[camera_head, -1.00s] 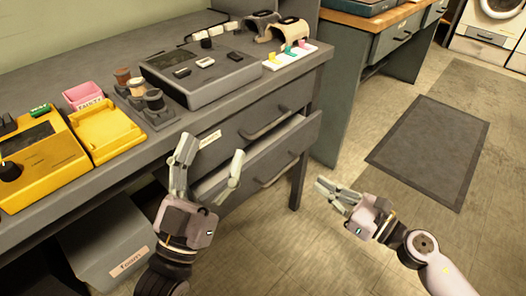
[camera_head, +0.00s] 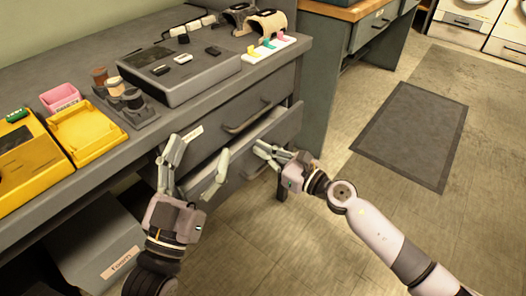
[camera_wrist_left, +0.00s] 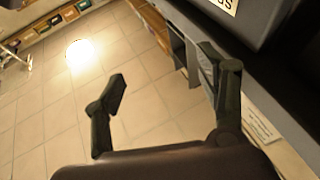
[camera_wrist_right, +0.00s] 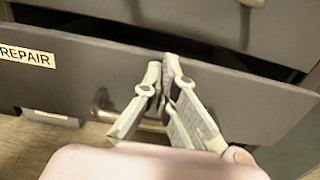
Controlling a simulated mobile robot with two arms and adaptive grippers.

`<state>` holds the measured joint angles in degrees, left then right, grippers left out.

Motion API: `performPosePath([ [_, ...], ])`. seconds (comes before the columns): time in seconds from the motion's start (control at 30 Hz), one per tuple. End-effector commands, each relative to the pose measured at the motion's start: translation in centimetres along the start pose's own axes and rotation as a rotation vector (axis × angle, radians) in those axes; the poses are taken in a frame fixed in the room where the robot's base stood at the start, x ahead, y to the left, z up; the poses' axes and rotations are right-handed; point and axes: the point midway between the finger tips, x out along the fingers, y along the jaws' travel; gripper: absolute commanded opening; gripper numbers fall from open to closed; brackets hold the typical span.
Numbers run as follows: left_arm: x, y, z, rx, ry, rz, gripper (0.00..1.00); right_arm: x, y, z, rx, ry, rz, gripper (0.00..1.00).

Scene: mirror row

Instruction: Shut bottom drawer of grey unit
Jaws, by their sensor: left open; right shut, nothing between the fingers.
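The grey unit's bottom drawer (camera_head: 286,127) stands partly open, its front jutting out below the closed upper drawer (camera_head: 268,100). In the right wrist view the bottom drawer's front (camera_wrist_right: 235,100) carries a REPAIR label (camera_wrist_right: 27,56), with a dark gap above it and a handle (camera_wrist_right: 102,104) partly behind my fingers. My right gripper (camera_head: 262,150) is shut and empty, its fingertips at the drawer front's upper part; I cannot tell whether they touch. It also shows in the right wrist view (camera_wrist_right: 165,72). My left gripper (camera_head: 198,157) is open and empty in front of the unit's left part.
The worktop (camera_head: 225,88) above holds a grey device (camera_head: 180,72), a yellow tray (camera_head: 88,135) and a pink box (camera_head: 60,98). A grey bin (camera_head: 95,245) stands below at the left. A dark floor mat (camera_head: 412,135) lies right; the floor around it is clear.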

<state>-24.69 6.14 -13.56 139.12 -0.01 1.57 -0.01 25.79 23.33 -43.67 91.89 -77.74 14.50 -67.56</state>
Motion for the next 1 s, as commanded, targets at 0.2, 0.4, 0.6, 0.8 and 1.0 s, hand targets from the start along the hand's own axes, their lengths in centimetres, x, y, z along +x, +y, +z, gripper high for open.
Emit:
performPosePath([
  [0.2,0.0,0.0,0.0,0.0,0.001,0.0,0.66,0.1,0.0,0.0,0.001,0.0,0.0,0.0],
  [0.4,0.0,0.0,0.0,-0.001,0.004,0.001,0.66,1.3,0.1,0.1,0.002,-0.002,0.002,0.0],
  [0.6,-0.1,0.1,-1.4,-0.003,0.079,0.003,0.66,4.6,0.1,0.0,0.001,-0.002,0.001,0.0],
  [0.8,-0.1,0.2,-1.8,-0.004,0.099,0.004,0.66,5.2,0.0,0.1,0.001,-0.002,0.0,0.0],
  [1.0,-0.1,0.2,-1.7,-0.004,0.097,0.004,0.66,5.2,0.0,0.2,0.0,-0.004,-0.001,0.0],
])
